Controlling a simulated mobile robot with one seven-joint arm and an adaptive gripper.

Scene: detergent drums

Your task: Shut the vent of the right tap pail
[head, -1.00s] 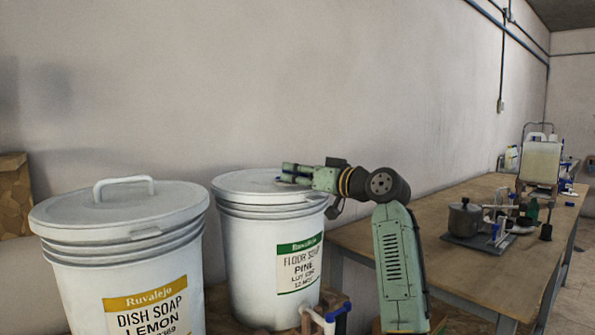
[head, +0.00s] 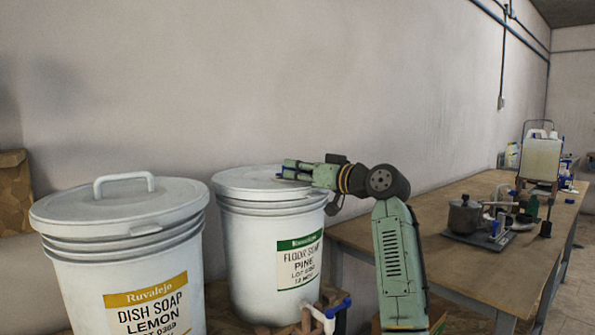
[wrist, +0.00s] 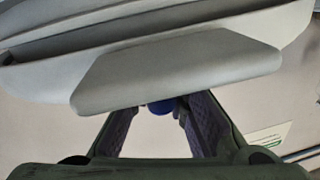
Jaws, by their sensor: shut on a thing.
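The right tap pail (head: 265,235) is white with a green "Floor Soap Pine" label and a lid (head: 240,180). Its tap (head: 330,314), with a blue handle, is low at the front right. My gripper (head: 287,169) reaches in from the right, low over the far right part of the lid. In the wrist view a small blue piece (wrist: 161,107), apparently the vent's cap, sits between my fingertips, and they are shut on it. A pale lid edge with a wide tab (wrist: 180,70) fills the top of that view and partly hides the blue piece. The vent's position is not clear.
A second white pail (head: 130,255), labelled "Dish Soap Lemon", stands at left with a raised lid handle (head: 124,182). The wall is behind.

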